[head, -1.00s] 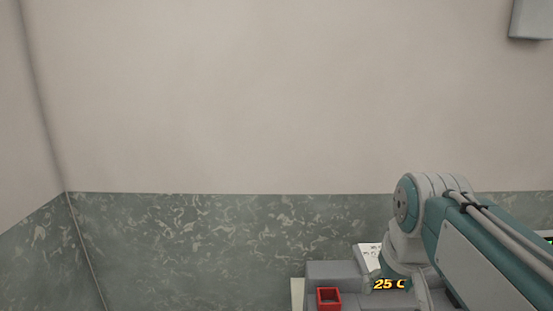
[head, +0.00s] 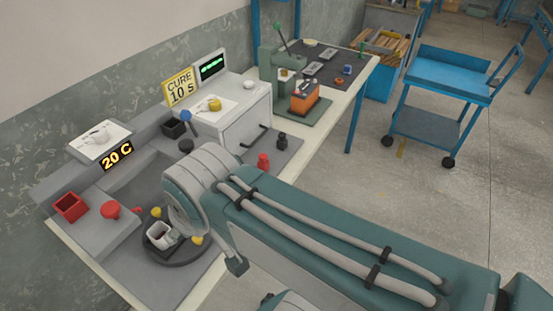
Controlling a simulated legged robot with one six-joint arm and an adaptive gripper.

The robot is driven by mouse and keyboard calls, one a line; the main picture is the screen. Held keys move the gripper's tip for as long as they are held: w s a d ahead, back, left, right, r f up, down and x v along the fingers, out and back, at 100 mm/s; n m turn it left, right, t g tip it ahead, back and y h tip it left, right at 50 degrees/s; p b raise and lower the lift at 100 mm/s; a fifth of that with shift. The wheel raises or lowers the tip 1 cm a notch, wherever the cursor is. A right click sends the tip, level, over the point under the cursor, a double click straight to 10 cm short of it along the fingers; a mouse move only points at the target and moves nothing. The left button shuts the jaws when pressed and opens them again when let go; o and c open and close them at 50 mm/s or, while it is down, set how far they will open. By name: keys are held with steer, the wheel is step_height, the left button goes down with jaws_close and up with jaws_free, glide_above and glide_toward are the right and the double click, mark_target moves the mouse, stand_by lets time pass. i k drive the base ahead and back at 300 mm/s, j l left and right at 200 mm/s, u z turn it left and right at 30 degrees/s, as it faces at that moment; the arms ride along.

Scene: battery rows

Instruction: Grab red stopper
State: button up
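Two red pieces could be the red stopper, and I cannot tell which it is. One is a round red knob-like piece (head: 111,210) on the grey ledge at the left in the head view.
A red square box (head: 70,207) stands beside the knob, near a "20 C" display (head: 117,155). A black piece (head: 282,140) stands near the upright red one. A blue cart (head: 450,75) is far right.

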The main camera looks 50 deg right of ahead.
mark_target(264, 164)
steer(key=k+l+z, duration=0.15)
steer(key=k+z, duration=0.25)
steer(key=i+l+z, duration=0.1)
steer(key=z, duration=0.35)
steer(key=i+j+z, duration=0.15)
steer(key=i+z, duration=0.2)
steer(key=i+l+z, duration=0.25)
steer(key=k+l, duration=0.05)
